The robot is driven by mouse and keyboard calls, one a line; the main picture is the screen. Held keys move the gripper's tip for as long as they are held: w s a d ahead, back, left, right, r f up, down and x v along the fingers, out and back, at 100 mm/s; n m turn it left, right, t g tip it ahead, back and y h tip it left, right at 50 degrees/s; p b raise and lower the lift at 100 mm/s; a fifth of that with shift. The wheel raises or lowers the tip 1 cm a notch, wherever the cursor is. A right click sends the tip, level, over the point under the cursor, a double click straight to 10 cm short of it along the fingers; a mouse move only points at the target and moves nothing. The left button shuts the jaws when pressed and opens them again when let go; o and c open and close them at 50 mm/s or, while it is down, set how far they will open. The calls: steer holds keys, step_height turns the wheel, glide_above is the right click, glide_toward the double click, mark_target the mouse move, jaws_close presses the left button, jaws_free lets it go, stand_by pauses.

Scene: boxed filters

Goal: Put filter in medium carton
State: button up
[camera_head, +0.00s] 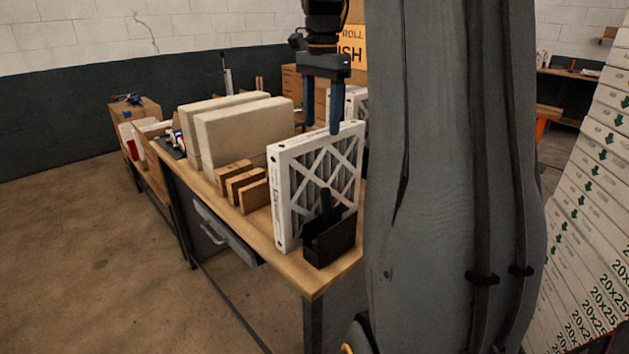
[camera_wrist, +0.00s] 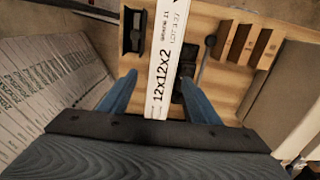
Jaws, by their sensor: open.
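A white-framed pleated filter (camera_head: 322,175) stands upright on the workbench (camera_head: 287,262) near its front end. Its top edge, printed "12x12x2" (camera_wrist: 165,70), runs between my finger tips in the wrist view. My gripper (camera_head: 321,120) is open above the filter, pointing down, with nothing held; its spread fingers also show in the wrist view (camera_wrist: 158,82). One fingertip overlaps the filter's top edge in the head view; I cannot tell if it touches. Brown cardboard (camera_head: 291,82) shows behind the bench items, but I cannot tell which box is the medium carton.
A black holder (camera_head: 331,243) stands in front of the filter. Several small brown blocks (camera_head: 252,196) and two large beige blocks (camera_head: 243,137) stand to its left. Another white-framed filter (camera_head: 353,103) is behind, partly hidden. Tall stacked white boxes (camera_head: 590,210) stand at right.

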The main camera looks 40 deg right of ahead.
mark_target(321, 146)
steer(key=shift+w+f+p, duration=0.2)
steer(key=shift+f+p, duration=1.45)
steer(key=shift+f, duration=2.15)
jaws_close()
